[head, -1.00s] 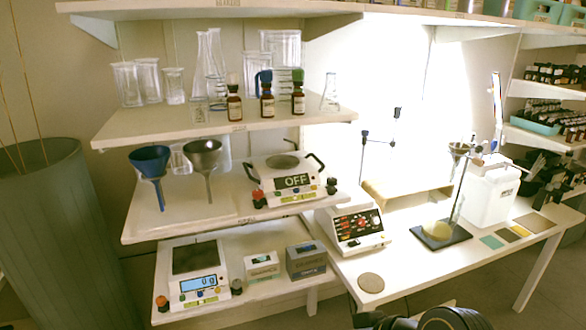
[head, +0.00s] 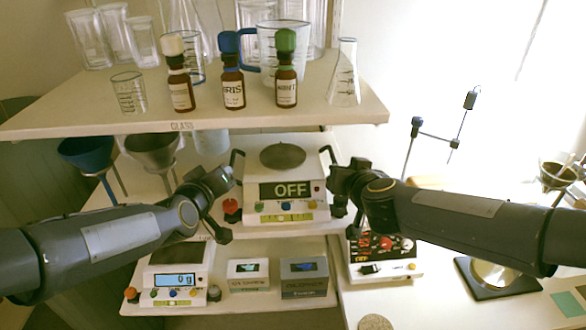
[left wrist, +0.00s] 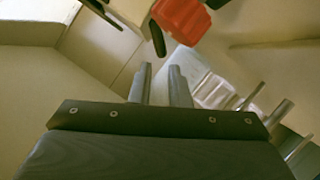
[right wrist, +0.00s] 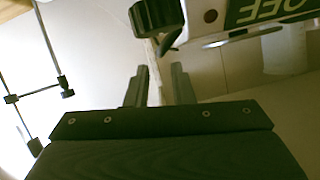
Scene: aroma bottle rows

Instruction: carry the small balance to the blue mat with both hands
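The small balance (head: 285,200), white with a round grey pan and an OFF display, stands on the middle shelf. It has a black handle on each side; the left handle (head: 236,162) shows in the head view. My left gripper (head: 222,182) is at its left side and my right gripper (head: 345,185) at its right side. In the wrist views both finger pairs are apart, the left (left wrist: 160,75) and the right (right wrist: 159,75), with no handle seen between them. A blue-green mat (head: 568,303) lies at the right edge; I cannot tell whether it is the blue mat.
A red-capped item (head: 232,208) stands close to the balance's left. Bottles (head: 232,85) and glassware stand on the shelf above. Another balance (head: 175,280) and two boxes (head: 248,275) are below. A stirrer-like device (head: 385,262) is at lower right.

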